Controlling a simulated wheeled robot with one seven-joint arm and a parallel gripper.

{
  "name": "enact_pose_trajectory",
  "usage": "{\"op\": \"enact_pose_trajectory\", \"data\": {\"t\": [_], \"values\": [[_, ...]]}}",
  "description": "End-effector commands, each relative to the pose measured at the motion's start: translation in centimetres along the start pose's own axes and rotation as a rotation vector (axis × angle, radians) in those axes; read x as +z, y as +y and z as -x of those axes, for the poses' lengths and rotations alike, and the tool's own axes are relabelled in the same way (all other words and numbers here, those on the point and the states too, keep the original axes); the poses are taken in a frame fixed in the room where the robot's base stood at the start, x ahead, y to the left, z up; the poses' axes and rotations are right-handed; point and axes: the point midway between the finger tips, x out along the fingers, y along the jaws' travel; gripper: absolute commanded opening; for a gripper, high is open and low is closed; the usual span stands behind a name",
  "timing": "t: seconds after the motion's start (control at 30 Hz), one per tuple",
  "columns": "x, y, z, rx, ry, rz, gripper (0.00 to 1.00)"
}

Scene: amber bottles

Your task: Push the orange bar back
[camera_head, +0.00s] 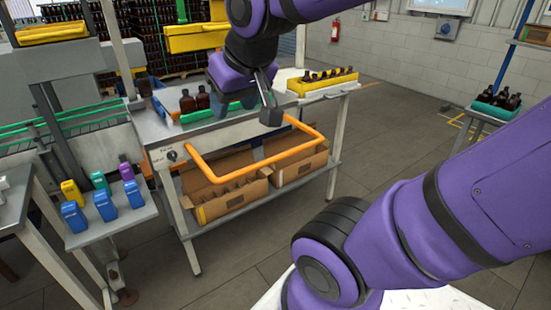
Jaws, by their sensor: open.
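The orange bar (268,161) is a U-shaped handle that sticks out from the front of a metal worktable (222,132). Its near crosspiece hangs in front of the table, above the lower shelf. My purple gripper (251,108) points down over the table's front right part, with its fingers apart and nothing seen between them. In the picture it is above and behind the crosspiece, close to the bar's right rear end. I cannot tell whether a finger touches the bar there. My gripper hides part of the tabletop.
Amber bottles (187,103) in a green tray stand left of my gripper. A yellow crate of bottles (322,82) stands to the right. Cardboard boxes (232,196) sit on the lower shelf. A side shelf (112,215) holds several coloured containers. Floor at right (375,130) is clear.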

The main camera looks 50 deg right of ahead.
Motion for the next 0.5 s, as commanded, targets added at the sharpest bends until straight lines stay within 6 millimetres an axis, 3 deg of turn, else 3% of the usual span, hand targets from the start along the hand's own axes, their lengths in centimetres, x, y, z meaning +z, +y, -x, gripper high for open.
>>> {"op": "enact_pose_trajectory", "data": {"t": [0.2, 0.5], "values": [[-4.8, 3.7, -5.8, 0.076, 0.093, -0.175, 0.51], [-8.8, 9.6, -13.5, 0.110, 0.231, -0.385, 0.51]]}}
